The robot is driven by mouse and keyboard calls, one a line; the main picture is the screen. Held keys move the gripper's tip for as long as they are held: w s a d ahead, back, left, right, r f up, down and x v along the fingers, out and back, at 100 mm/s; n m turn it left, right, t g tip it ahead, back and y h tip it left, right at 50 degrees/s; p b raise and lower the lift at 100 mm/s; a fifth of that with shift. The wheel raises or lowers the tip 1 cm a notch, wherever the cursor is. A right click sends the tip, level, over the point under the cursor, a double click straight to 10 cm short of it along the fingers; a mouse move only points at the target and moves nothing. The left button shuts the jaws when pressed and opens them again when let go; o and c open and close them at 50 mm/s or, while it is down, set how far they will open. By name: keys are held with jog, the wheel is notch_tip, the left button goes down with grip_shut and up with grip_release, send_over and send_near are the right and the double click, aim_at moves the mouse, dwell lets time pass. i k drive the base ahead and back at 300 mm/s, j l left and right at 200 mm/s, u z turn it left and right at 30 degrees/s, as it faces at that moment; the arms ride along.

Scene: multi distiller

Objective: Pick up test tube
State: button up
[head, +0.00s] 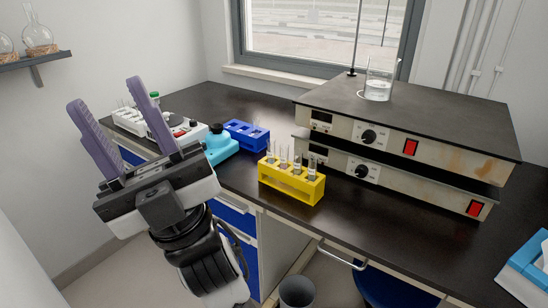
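Several glass test tubes (283,156) stand upright in a yellow rack (290,185) near the bench's front edge, at the picture's middle. A blue rack (246,134) stands behind it to the left, with what look like tubes in it. A white rack (128,120) at the far left also holds tubes. My gripper (105,97) is at the left, in front of the bench, with its two purple fingers wide apart and pointing up. It is empty and well apart from the yellow rack. My gripper hides part of the bench behind it.
A teal-and-white device (220,143) stands left of the yellow rack. Two stacked hotplates (405,130) fill the bench's right side, with a beaker (379,80) on top. The dark bench top (385,215) is clear in front of them. A bin (297,292) stands below.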

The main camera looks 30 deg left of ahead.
aim_at(283, 148)
jog(key=j, duration=0.95)
jog(key=k+j, duration=0.1)
jog(key=j, duration=0.8)
